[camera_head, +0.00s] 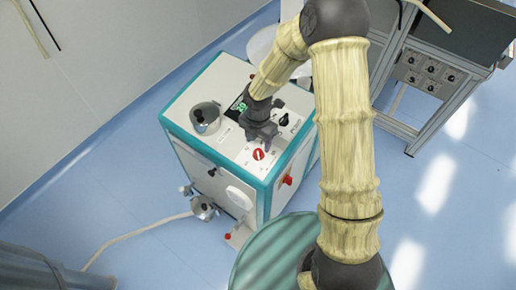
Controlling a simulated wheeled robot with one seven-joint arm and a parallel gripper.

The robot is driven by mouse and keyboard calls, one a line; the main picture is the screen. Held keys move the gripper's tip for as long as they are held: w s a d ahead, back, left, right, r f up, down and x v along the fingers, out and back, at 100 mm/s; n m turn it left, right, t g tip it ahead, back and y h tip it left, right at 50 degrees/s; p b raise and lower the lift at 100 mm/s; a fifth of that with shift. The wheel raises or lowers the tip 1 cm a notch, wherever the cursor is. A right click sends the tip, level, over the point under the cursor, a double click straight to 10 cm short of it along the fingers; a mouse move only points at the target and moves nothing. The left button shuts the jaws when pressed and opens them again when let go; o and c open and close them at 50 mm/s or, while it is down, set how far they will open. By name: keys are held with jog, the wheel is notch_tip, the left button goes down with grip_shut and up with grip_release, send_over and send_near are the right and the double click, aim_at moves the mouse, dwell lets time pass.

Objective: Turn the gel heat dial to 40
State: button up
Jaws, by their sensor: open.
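A white cabinet with teal edges (187,127) stands on the floor and has a control panel on its top. A small green-lit display (241,107) sits on the panel; its digits are too small to read surely. A red round dial (258,155) shows near the panel's front edge, and a black knob (283,119) sits at its right. The labels cannot be read, so I cannot tell which is the gel heat dial. My gripper (262,138) is open and points down over the panel, between the display and the red dial. It hides part of the panel; contact cannot be told.
A pale hose (140,234) lies on the blue floor. A metal frame with a knob panel (431,73) stands at right. Open floor lies between.

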aim_at(258, 152)
notch_tip(258, 152, down, 5)
jog(key=shift+f, duration=0.15)
jog(key=c, duration=1)
